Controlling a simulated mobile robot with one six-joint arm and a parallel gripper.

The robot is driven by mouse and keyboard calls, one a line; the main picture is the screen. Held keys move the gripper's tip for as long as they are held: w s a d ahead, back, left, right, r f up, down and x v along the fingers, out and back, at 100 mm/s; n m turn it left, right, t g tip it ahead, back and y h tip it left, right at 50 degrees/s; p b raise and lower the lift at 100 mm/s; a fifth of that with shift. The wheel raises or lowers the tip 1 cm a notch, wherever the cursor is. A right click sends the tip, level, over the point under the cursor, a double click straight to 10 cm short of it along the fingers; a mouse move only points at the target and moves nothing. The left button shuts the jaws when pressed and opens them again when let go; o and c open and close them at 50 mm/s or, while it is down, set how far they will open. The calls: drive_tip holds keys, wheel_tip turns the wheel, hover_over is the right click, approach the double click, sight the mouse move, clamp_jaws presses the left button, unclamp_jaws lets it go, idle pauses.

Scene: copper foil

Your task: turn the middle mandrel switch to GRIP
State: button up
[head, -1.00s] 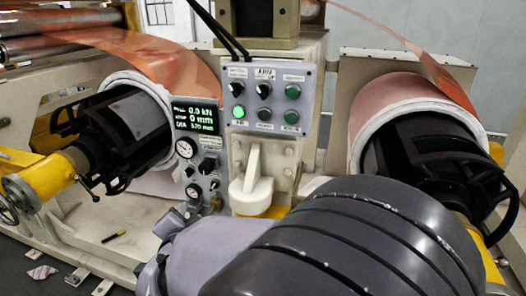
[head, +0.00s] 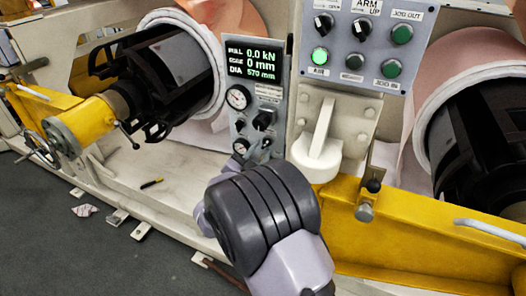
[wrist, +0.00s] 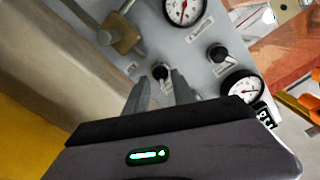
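In the wrist view, my gripper (wrist: 161,86) is open, its two fingers pointing up at a grey control panel. A small dark switch knob (wrist: 160,71) shows between the fingertips. I cannot tell whether they touch it. A second black knob (wrist: 217,53) lies to the right, between two dial gauges. The labels are too small to read, so I cannot confirm which knob is the middle mandrel switch or its setting. In the head view, the small panel with black knobs (head: 263,120) stands below a lit display (head: 255,63).
A tan block on a grey lever (wrist: 124,36) stands left of the fingers in the wrist view. In the head view, a white lever (head: 320,140) is right of the panel, above a yellow beam (head: 420,225). A button box (head: 360,45) hangs above.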

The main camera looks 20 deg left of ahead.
drive_tip(key=shift+w, duration=0.85)
clamp_jaws()
